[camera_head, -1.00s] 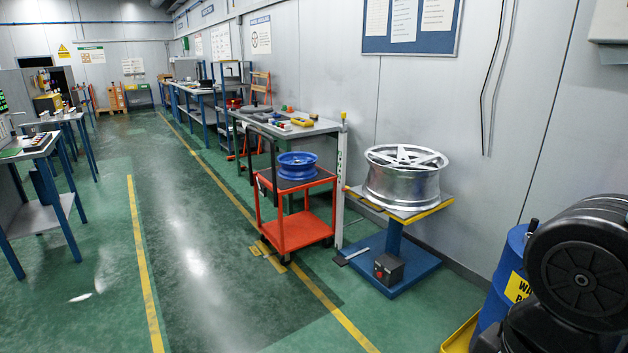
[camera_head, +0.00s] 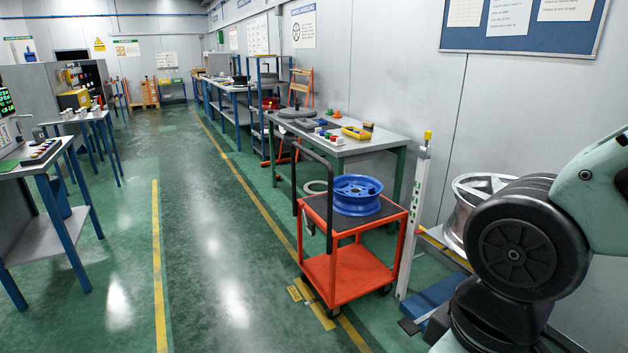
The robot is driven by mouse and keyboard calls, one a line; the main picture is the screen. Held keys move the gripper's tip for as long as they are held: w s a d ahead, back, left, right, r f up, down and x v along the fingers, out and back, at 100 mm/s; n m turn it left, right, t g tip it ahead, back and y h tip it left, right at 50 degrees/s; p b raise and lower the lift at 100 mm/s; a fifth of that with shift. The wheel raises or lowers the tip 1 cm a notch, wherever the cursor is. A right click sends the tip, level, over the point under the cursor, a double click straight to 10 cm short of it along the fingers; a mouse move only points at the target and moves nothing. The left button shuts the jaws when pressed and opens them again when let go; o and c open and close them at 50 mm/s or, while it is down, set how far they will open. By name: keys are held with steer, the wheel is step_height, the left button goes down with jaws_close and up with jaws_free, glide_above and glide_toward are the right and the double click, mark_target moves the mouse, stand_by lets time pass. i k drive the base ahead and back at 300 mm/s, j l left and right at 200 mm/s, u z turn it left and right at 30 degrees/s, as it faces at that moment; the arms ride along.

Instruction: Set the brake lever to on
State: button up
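I cannot make out a brake lever for certain. An orange-red cart (camera_head: 334,289) stands in the right middle with a black push handle (camera_head: 312,151) at its left side. A small dark part (camera_head: 309,221) sits low on that handle; its shape and setting are too small to tell. A blue wheel rim (camera_head: 357,194) lies on the cart's dark top. My gripper is out of view; only links of my arm show at the right, covering part of the scene.
A white post with a yellow top (camera_head: 416,215) stands right of the cart. A silver wheel rim (camera_head: 464,209) on a stand is partly hidden by my arm. A workbench (camera_head: 375,147) is behind the cart. Left is a blue-legged table (camera_head: 41,170). The green aisle (camera_head: 205,260) between is clear.

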mark_target(301, 205)
steer(key=i+j, duration=0.15)
steer(key=j, duration=0.15)
steer(key=i+j, duration=0.15)
steer(key=j, duration=0.2)
steer(key=i+j, duration=0.1)
steer(key=j, duration=0.2)
steer(key=i+j, duration=0.15)
steer(key=j, duration=0.2)
steer(key=i+j+z, duration=0.1)
steer(key=j, duration=0.2)
steer(key=i+j, duration=0.1)
steer(key=i, duration=0.45)
steer(key=i+j+z, duration=0.1)
steer(key=i, duration=0.45)
steer(key=i+j, duration=0.15)
steer(key=i, duration=0.4)
steer(key=i+j+z, duration=0.1)
steer(key=i, duration=0.45)
